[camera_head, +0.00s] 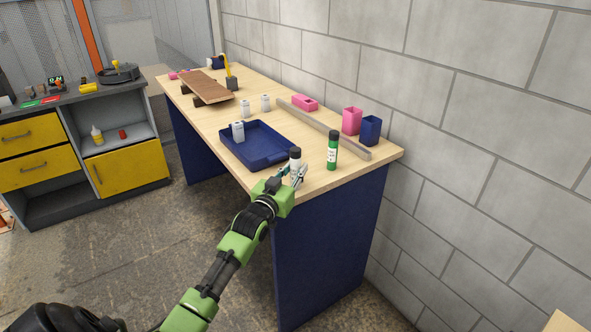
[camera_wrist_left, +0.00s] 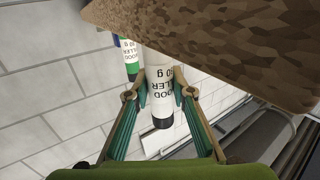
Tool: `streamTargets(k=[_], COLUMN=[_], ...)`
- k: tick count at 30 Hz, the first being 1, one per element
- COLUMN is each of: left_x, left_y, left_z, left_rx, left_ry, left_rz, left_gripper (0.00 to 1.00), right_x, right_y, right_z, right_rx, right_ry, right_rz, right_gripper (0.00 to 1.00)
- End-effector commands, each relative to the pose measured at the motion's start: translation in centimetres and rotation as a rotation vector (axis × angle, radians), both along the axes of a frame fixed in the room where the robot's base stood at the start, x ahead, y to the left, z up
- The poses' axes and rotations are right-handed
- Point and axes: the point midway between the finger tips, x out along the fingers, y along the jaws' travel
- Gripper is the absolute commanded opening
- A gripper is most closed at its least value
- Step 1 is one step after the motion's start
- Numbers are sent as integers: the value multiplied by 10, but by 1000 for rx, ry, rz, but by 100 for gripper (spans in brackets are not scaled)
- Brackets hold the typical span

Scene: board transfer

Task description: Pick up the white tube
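The white tube (camera_head: 295,160) with a black cap stands upright near the front edge of the wooden table. It also shows in the left wrist view (camera_wrist_left: 160,88), its label upside down. My left gripper (camera_head: 299,175) is at the tube, with one finger on each side. In the left wrist view the fingertips (camera_wrist_left: 160,75) lie close against the tube's sides and appear shut on it. The fingers partly hide the tube's lower part in the head view. My right gripper is not in view.
A green tube (camera_head: 332,151) stands just right of the white tube. A blue tray (camera_head: 276,160) lies to its left, with white containers in and behind it. Pink (camera_head: 351,121) and blue (camera_head: 370,130) cups stand by the wall, behind a long bar (camera_head: 320,125).

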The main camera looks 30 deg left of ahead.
Motion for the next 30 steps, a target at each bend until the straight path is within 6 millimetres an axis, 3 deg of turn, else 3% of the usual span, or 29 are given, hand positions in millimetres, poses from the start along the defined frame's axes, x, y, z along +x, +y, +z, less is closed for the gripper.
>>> streamTargets(k=[2, 12, 17, 21, 30], left_x=[0, 0, 0, 0, -42], left_y=[0, 0, 0, 0, 34], left_z=[0, 2, 12, 33, 96], left_rx=[0, 0, 1, 2, 10], left_ry=[0, -2, -5, -8, -3], left_rz=[0, 0, 0, 0, 1], left_gripper=[0, 0, 0, 0, 0], right_x=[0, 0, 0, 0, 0], right_y=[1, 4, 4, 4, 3], right_z=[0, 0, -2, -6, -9], right_rx=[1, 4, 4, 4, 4], right_ry=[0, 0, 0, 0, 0], right_rz=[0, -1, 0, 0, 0], right_gripper=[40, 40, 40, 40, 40])
